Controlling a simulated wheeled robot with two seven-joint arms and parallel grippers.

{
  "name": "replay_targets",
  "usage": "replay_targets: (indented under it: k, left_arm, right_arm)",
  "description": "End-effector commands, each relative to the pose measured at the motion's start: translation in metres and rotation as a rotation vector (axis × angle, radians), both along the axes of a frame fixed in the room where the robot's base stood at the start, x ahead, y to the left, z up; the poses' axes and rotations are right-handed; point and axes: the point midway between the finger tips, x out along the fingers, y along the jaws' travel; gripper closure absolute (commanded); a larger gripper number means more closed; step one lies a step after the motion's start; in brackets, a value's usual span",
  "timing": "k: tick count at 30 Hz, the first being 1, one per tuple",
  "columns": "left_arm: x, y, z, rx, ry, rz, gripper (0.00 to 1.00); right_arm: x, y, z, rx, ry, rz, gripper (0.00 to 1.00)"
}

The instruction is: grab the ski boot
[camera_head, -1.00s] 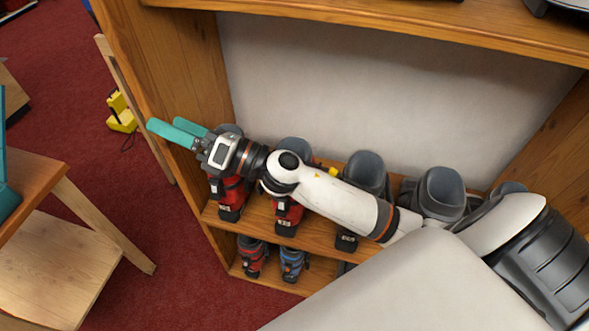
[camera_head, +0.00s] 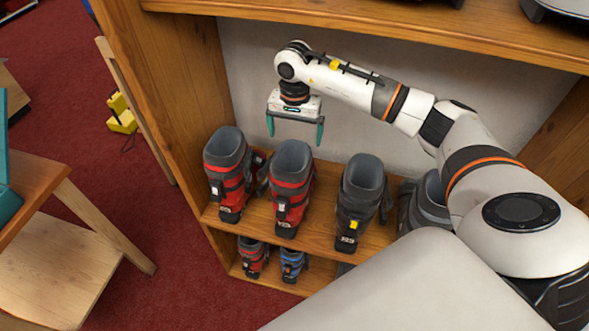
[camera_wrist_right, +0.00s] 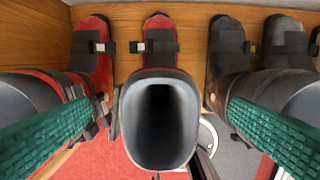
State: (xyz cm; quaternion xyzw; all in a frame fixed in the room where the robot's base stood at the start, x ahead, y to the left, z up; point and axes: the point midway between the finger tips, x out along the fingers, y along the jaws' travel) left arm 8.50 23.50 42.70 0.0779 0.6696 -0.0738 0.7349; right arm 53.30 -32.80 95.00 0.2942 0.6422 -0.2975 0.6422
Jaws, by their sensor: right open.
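Several ski boots stand upright in a row on the wooden shelf: a red and grey boot at the left (camera_head: 228,170), a second red and grey boot (camera_head: 291,185) beside it, and a dark grey boot (camera_head: 361,195) to the right. My right gripper (camera_head: 295,133) points down, open and empty, above the second red boot. In the right wrist view that boot's grey cuff opening (camera_wrist_right: 160,118) lies between the two teal fingers (camera_wrist_right: 160,127), apart from both. My left gripper is not in view.
Another grey boot (camera_head: 428,200) is partly hidden by my right arm. Smaller boots (camera_head: 292,264) stand on the lower shelf. The upper shelf board (camera_head: 380,30) overhangs the row, and a wooden side panel (camera_head: 180,90) closes its left. Neighbouring boots stand close on both sides.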

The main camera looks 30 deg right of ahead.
Motion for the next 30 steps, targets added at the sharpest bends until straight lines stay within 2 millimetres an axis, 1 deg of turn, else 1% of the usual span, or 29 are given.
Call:
replay_targets:
  k: [1,3,8,11,15,18,22,28,30]
  left_arm:
    - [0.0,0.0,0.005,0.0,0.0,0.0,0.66]
    - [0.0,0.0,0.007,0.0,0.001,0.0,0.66]
    - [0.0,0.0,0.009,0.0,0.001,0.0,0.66]
    - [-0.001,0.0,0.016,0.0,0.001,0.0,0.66]
    - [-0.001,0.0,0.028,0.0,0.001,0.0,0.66]
    - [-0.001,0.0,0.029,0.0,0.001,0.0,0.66]
    - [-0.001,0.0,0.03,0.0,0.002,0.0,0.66]
    - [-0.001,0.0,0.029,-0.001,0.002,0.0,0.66]
    - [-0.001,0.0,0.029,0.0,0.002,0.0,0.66]
  right_arm:
    - [-0.001,0.0,-0.007,0.0,0.004,-0.001,0.0]
    - [-0.001,0.001,-0.017,0.002,0.002,-0.001,0.0]
    - [-0.001,0.001,-0.029,0.004,0.0,-0.001,0.0]
    - [-0.003,0.002,-0.038,0.004,0.002,-0.001,0.0]
    - [-0.007,0.005,-0.059,0.005,0.005,-0.001,0.0]
    - [-0.005,0.005,-0.073,0.005,0.002,-0.001,0.0]
    - [-0.004,0.004,-0.081,0.003,-0.002,-0.001,0.0]
    - [-0.004,0.005,-0.082,0.003,-0.002,-0.001,0.0]
    - [-0.004,0.005,-0.082,0.003,-0.002,-0.001,0.11]
